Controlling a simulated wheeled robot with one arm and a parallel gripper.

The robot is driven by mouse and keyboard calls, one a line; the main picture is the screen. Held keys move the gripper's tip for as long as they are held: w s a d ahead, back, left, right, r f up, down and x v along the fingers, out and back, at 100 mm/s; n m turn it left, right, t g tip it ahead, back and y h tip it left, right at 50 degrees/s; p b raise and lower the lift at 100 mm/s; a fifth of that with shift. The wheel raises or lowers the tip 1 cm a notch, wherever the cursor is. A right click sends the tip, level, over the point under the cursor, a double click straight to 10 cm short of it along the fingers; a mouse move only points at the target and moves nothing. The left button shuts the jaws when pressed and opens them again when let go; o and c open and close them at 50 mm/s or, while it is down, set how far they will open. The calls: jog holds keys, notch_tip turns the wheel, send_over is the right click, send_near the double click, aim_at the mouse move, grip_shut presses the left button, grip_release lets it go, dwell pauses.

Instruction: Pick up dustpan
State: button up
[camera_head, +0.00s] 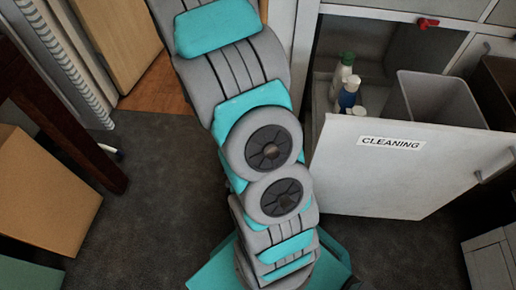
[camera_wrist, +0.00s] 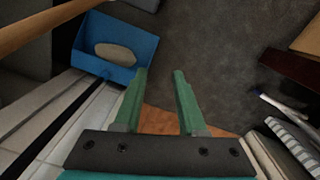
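In the wrist view, a blue, shallow, open-sided thing (camera_wrist: 115,45) that looks like the dustpan lies at the upper left. A beige oval shows inside it; I cannot tell what that is. My gripper (camera_wrist: 161,72) is open, with two green fingers apart and nothing between them. Its left fingertip appears close to the blue thing's lower right corner in the picture; I cannot tell the true distance. In the head view my arm covers the middle, and neither the gripper fingers nor the blue thing can be made out.
A white door marked CLEANING (camera_head: 400,175) stands open at the right, with bottles (camera_head: 347,92) and a grey bin (camera_head: 437,98) behind it. A cardboard box (camera_head: 40,195) and dark wooden post (camera_head: 65,125) are at the left. Dark carpet (camera_head: 150,215) is partly clear.

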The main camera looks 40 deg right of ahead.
jog(key=w+d+f+m+b, duration=0.1)
jog(key=w+d+f, duration=0.1)
jog(key=f, duration=0.7)
jog(key=w+d+f+m+b, duration=0.1)
jog(key=d+f, duration=0.4)
jog(key=f, duration=0.5)
jog(key=w+d+f+m+b, duration=0.1)
jog(key=w+d+f+b, duration=0.2)
jog(key=f, duration=0.6)
jog(key=shift+w+d+f+t, duration=0.3)
jog(key=shift+d+f, duration=0.1)
jog(key=shift+d, duration=0.25)
jog(key=shift+a+f+b, duration=0.2)
jog(key=shift+f+b, duration=0.15)
jog(key=shift+f, duration=1.05)
jog(key=shift+a+f+b, duration=0.2)
jog(key=shift+f+b, duration=0.1)
jog(key=shift+f, duration=1.05)
grip_shut()
